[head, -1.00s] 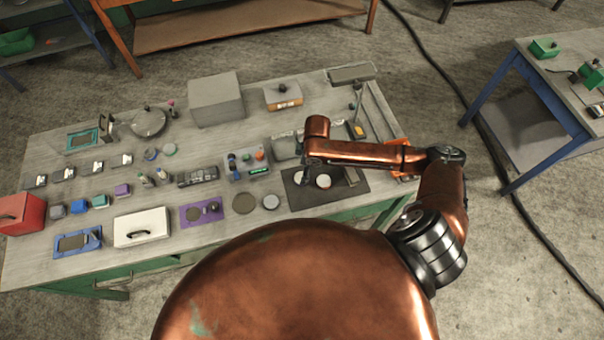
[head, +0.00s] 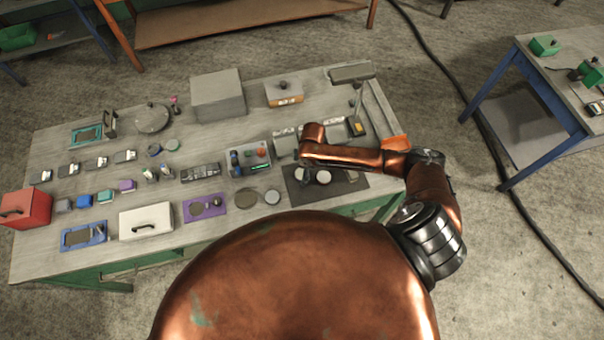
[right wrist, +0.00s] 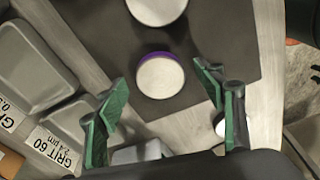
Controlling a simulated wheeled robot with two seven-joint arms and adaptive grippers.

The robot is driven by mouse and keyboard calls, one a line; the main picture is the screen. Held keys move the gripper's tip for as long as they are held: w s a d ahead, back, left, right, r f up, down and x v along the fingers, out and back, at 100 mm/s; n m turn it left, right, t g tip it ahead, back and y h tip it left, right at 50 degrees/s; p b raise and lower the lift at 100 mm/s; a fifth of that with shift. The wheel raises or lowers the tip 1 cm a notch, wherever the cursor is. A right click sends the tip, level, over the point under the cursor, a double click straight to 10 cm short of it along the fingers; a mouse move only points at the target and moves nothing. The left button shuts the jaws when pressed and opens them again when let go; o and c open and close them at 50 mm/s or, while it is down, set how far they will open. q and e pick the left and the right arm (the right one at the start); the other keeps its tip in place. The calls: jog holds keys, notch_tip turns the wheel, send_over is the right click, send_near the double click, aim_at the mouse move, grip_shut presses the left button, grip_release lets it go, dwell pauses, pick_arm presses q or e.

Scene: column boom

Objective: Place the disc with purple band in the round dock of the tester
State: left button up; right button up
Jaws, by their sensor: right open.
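The disc with purple band (right wrist: 160,76) lies on a dark mat (right wrist: 210,30), pale face up, in the right wrist view. A second pale disc (right wrist: 157,8) lies just beyond it, cut by the top edge. My right gripper (right wrist: 161,80) is open and empty, its green-padded fingers spread to either side of the banded disc with gaps. In the head view the mat (head: 345,187) lies under my right forearm, with pale discs (head: 323,177) partly showing. A purple plate (head: 217,206) with a dark round part and a knob, perhaps the tester, lies left of the mat.
Grey bins (right wrist: 28,65) with grit labels stand left of the mat. Two flat round pieces (head: 247,199) lie between the purple plate and mat. A white box (head: 146,222), a red box (head: 25,209) and several small blocks crowd the table's left half.

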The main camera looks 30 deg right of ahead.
jog(key=shift+w+r, duration=0.1)
jog(key=c, duration=1.7)
